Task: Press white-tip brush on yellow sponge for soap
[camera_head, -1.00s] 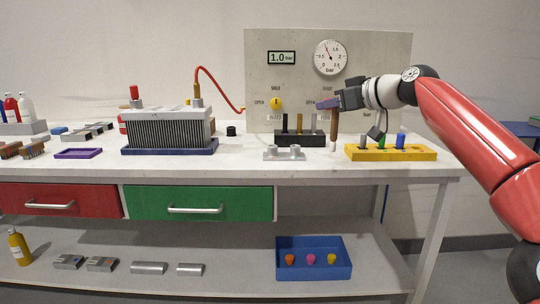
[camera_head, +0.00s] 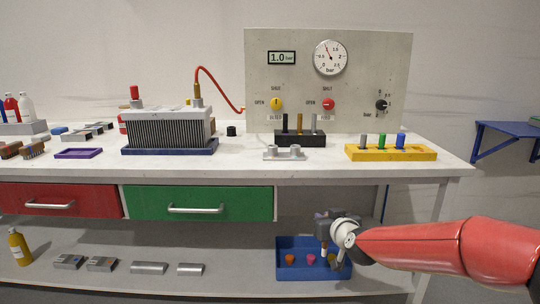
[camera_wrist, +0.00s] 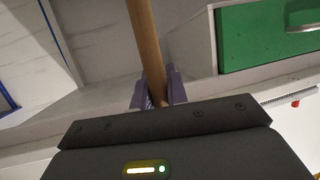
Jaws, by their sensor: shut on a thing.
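My gripper (camera_head: 323,217) is low over the blue bin on the lower shelf. In the wrist view its purple fingers (camera_wrist: 157,92) are shut on a brown wooden brush handle (camera_wrist: 145,42). In the head view the brush (camera_head: 323,248) points down toward the bin. The tip is small and partly lost among the bin's contents, so I cannot tell whether it touches anything. The yellow sponge (camera_head: 332,258) is in the right part of the bin, just right of and below the brush, partly covered by my wrist.
The blue bin (camera_head: 295,271) also holds an orange piece (camera_head: 290,258) and a pink piece (camera_head: 311,259). The tabletop (camera_head: 330,169) edge is above my gripper. A yellow holder (camera_head: 390,153) with grey, green and blue pegs stands on the table. A green drawer (camera_head: 200,203) is to the left.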

